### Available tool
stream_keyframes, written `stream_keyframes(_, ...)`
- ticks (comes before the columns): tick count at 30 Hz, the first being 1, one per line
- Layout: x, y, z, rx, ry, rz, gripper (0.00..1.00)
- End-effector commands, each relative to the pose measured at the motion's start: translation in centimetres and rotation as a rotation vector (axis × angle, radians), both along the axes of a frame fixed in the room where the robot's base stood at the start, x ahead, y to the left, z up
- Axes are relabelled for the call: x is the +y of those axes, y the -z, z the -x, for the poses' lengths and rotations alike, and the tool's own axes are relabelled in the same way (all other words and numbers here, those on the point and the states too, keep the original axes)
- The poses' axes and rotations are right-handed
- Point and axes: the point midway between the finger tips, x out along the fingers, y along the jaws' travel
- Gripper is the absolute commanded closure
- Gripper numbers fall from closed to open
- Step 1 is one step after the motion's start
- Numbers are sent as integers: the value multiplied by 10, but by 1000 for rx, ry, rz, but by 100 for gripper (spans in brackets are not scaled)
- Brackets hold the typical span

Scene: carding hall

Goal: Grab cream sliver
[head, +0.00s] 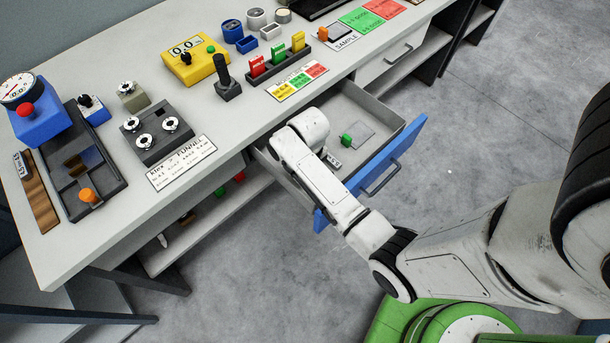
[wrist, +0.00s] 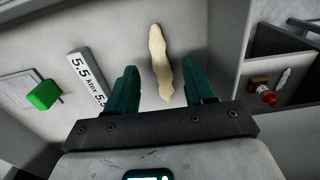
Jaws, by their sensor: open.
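The cream sliver (wrist: 158,60) is a long, pale, uneven strip lying on the drawer floor in the wrist view. Its near end lies between the fingers of my gripper (wrist: 160,88), as seen from above. The gripper is open, with two dark green fingers apart on either side of the strip. I cannot tell how high the fingers are above the floor. In the head view my arm reaches down into the open drawer (head: 405,138), which has a blue front, and hides the gripper and the sliver.
A label block reading 5.5 ktex (wrist: 84,72) and a green-handled item (wrist: 44,95) lie left of the fingers. The drawer's side wall (wrist: 232,40) runs close on the right. The worktop (head: 70,235) above carries several gauges, blocks and cards.

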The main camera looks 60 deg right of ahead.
Motion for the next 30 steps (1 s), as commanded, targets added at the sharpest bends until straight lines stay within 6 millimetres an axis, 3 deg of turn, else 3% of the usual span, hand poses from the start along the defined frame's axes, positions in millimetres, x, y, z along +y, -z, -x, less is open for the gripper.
stream_keyframes(6, 0, 23, 1, 0, 0, 0, 47)
stream_keyframes(14, 0, 24, 0, -1, 0, 0, 48)
stream_keyframes(30, 0, 24, 0, -1, 0, 0, 99)
